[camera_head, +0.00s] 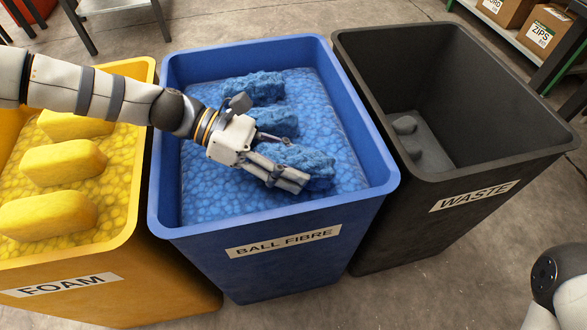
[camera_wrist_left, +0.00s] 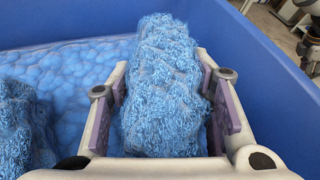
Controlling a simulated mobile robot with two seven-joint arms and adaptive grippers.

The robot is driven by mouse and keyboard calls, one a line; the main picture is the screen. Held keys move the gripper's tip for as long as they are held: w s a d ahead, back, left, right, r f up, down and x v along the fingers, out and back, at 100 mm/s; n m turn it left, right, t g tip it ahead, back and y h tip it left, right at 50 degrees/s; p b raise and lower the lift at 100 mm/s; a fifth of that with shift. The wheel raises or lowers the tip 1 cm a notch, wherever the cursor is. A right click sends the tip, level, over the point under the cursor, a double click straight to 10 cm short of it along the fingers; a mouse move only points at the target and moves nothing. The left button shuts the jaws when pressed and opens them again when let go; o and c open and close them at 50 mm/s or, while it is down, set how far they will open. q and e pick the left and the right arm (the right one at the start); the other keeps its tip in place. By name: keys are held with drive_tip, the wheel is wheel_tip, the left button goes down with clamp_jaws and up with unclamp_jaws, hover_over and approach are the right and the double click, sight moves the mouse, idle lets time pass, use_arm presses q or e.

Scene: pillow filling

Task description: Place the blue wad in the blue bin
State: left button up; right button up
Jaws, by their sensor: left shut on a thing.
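The blue bin (camera_head: 237,230), labelled BALL FIBRE, stands in the middle of the head view and is filled with a pebbled blue mass. My left gripper (camera_head: 284,174) reaches over it from the left and is shut on a blue wad (camera_head: 308,162), inside the bin's rim. In the left wrist view this shaggy wad (camera_wrist_left: 162,85) sits between the two purple-padded fingers. Whether it touches the fill below is hard to tell. Two more blue wads lie further back in the bin, one at the far side (camera_head: 252,88) and one in the middle (camera_head: 272,121). My right gripper is out of view.
A yellow FOAM bin (camera_head: 125,225) with several yellow blocks (camera_head: 62,160) stands at the left. A dark WASTE bin (camera_head: 470,165) with grey lumps (camera_head: 405,125) stands at the right. Cardboard boxes (camera_head: 545,30) sit on a shelf at the top right.

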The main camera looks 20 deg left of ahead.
use_arm(q)
drive_tip(key=shift+f, duration=0.95)
drive_tip(key=shift+r, duration=0.2)
drive_tip(key=o, duration=1.1)
drive_tip(key=shift+f, duration=0.15)
drive_tip(key=shift+o, duration=0.2)
drive_tip(key=shift+a+r, duration=0.15)
drive_tip(key=shift+r, duration=0.15)
drive_tip(key=p+v, duration=0.1)
drive_tip(key=v, duration=0.5)
drive_tip(key=shift+a+p, duration=0.2)
drive_tip(key=shift+p, duration=0.1)
drive_tip(key=shift+a+r, duration=0.15)
drive_tip(key=shift+a, duration=0.2)
